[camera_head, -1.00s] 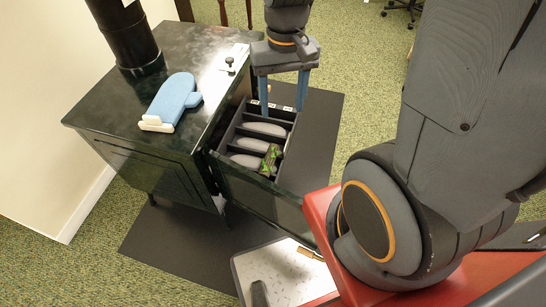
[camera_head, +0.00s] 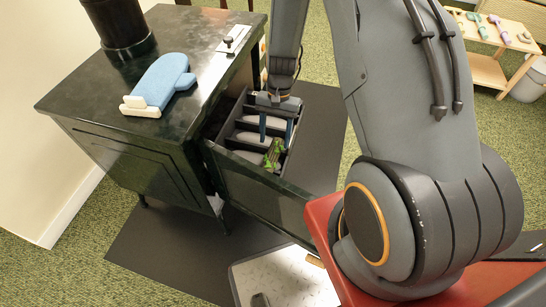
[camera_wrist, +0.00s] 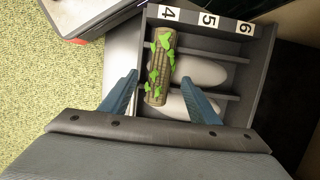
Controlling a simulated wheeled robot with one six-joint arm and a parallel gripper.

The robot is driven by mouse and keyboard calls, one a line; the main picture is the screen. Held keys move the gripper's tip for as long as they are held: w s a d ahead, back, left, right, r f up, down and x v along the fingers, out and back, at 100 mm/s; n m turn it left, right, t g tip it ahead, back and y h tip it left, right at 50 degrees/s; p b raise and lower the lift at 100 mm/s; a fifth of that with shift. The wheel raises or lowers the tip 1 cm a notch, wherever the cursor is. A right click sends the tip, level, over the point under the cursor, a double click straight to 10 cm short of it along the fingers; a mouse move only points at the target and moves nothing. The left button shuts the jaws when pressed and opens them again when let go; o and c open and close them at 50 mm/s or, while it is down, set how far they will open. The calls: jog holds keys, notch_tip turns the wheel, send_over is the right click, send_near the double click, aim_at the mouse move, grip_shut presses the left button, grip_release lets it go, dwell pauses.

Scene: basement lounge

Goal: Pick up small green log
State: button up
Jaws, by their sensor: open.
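The small green log (camera_head: 273,154) is brown bark with bright green leaf patches. It lies in the open drawer of the dark stove, across the ends of the compartments. In the wrist view the log (camera_wrist: 160,67) lies lengthwise, with its upper end near the label 4 and its lower end between my fingers. My gripper (camera_head: 276,145) is over the drawer with its fingers pointing down, apart and empty. In the wrist view my gripper (camera_wrist: 160,82) has one blue finger on each side of the log's lower end. I cannot tell how high the fingertips are above it.
The drawer (camera_head: 262,190) has dark dividers, grey rounded pieces and labels 4, 5 and 6. A blue oven mitt (camera_head: 160,82) lies on the stove top (camera_head: 75,92). A wooden shelf (camera_head: 490,72) stands at the back right.

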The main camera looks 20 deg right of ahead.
aim_at(273, 152)
jog(key=x, duration=0.6)
jog(key=shift+a+f+b, duration=0.1)
jog(key=shift+f+b, duration=0.1)
jog(key=shift+b, duration=0.15)
jog(key=c, duration=1.2)
